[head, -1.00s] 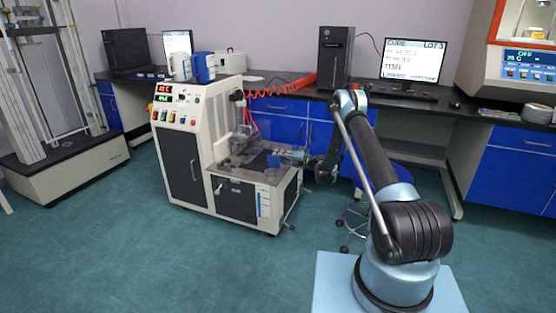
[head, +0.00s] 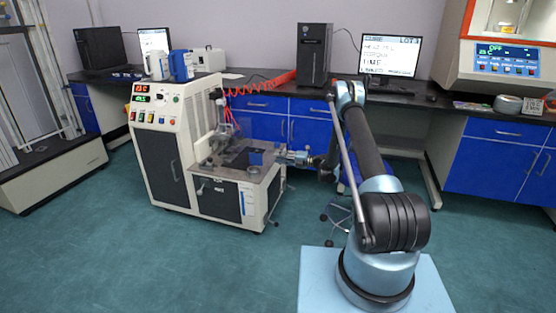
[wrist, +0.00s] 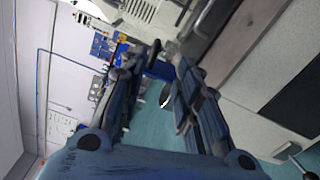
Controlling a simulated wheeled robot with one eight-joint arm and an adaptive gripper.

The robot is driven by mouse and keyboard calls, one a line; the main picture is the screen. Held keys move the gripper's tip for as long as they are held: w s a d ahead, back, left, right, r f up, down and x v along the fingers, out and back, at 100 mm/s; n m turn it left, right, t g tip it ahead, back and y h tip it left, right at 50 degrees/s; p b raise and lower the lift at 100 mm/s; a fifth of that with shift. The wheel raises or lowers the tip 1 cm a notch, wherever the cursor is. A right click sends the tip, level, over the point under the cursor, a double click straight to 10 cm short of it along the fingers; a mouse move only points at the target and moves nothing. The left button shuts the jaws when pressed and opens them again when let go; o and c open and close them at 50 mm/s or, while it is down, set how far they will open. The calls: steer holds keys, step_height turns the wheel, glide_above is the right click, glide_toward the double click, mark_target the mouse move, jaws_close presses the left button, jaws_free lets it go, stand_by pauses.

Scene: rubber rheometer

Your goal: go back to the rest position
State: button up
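My gripper (head: 291,158) is beside the right edge of the cream rheometer machine (head: 160,155) in the head view, at about the height of its deck (head: 235,172). The deck carries clear panels and a dark blue part (head: 255,157). In the wrist view my gripper (wrist: 168,58) has its two fingers apart, with teal floor showing between them and nothing held. My arm is bent, its forearm folded down toward the machine.
A dark bench with blue cabinets (head: 262,125) runs along the back, with a monitor (head: 390,53) and a black computer tower (head: 314,53). A tall frame machine (head: 50,165) stands at the left. A stool (head: 337,213) is behind my arm. Front floor is clear.

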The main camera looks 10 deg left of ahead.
steer(key=s+d+r+n+h, duration=0.2)
steer(key=s+d+r+n, duration=0.15)
steer(key=r, duration=0.45)
steer(key=s+d+r+n+h, duration=0.2)
steer(key=s+r+n, duration=0.1)
steer(key=r+n, duration=0.3)
steer(key=s+d+r+n+h, duration=0.2)
steer(key=s+d+r+n, duration=0.15)
steer(key=r, duration=0.55)
steer(key=s+d+r+n+h, duration=0.2)
steer(key=s+d+r+n, duration=0.15)
steer(key=s, duration=0.55)
steer(key=s+d+r+n+h, duration=0.25)
steer(key=s+d+n, duration=0.25)
steer(key=s, duration=0.4)
steer(key=s+d+f+n+h, duration=0.2)
steer(key=s+d+n, duration=0.2)
steer(key=s, duration=0.6)
steer(key=s+d+f+n+h, duration=0.2)
steer(key=s+d+n, duration=0.3)
steer(key=s, duration=0.5)
steer(key=s+d+f+n+g+h, duration=0.1)
steer(key=s+d+f+n+h, duration=0.2)
steer(key=s+d, duration=0.4)
steer(key=s+f+n, duration=0.1)
steer(key=s+n, duration=0.1)
steer(key=s, duration=0.1)
steer(key=shift+d, duration=0.3)
steer(key=shift+s+f, duration=0.1)
